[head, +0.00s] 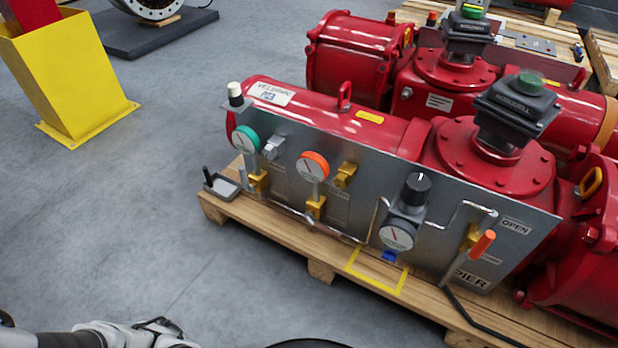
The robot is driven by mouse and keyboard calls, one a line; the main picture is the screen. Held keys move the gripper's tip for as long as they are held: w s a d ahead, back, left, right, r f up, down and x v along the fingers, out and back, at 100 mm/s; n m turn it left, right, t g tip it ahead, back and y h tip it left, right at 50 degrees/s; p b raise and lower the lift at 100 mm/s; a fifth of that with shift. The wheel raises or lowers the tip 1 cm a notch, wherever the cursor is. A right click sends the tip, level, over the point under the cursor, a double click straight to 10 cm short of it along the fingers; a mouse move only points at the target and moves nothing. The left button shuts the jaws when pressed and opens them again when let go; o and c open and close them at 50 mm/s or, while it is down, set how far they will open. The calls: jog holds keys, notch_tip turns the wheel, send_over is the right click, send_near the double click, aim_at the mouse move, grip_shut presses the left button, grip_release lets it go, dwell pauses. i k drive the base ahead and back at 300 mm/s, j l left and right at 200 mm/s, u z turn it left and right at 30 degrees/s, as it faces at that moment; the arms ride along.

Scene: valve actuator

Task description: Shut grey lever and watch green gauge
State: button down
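The green gauge (245,140), a white dial with a green rim, is at the left end of the grey panel. Its needle is too small to read. A small grey block-like fitting (274,148) sits just right of it and may be the grey lever; I cannot tell its position. A flat grey piece with a black upright grip (221,184) is at the pallet's left corner, below the gauge. Part of my arm shows at the bottom left, well apart from the panel. My gripper's fingertips are not in view.
The panel also holds an orange-rimmed gauge (312,168), a black-knobbed regulator (402,215) and an orange-handled valve (482,243). Red actuators (500,160) stand behind it on the wooden pallet (265,232). A yellow post base (75,75) is upper left. Grey floor lies clear in front.

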aim_at(248, 187)
jog(key=j+u, duration=0.35)
jog(key=k+j+u, duration=0.1)
jog(key=u, duration=0.3)
jog(key=j, duration=0.1)
